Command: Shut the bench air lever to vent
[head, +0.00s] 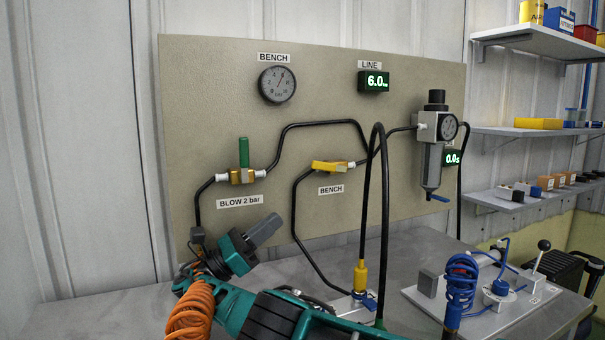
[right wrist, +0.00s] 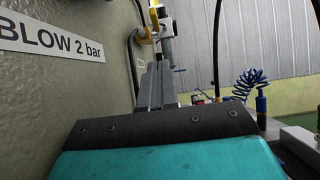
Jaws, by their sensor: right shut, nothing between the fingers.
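The bench air valve with its yellow lever (head: 328,166) is on the beige panel above a BENCH label (head: 331,190). The lever lies nearly level, roughly in line with its fitting. My right gripper (head: 272,224) is shut and empty, below the BLOW 2 bar label and left of and below the bench lever, apart from it. In the right wrist view its closed grey fingers (right wrist: 153,86) point along the panel, with yellow parts beyond the tips. The round BENCH gauge (head: 277,85) has its needle pointing up and right. My left gripper is not in view.
A second valve with an upright green lever (head: 243,152) sits to the left, above the BLOW 2 bar label (head: 240,201). Black hoses (head: 295,205) run across the panel. A filter regulator (head: 433,150) hangs at right. A blue coiled hose (head: 460,283) stands on the bench.

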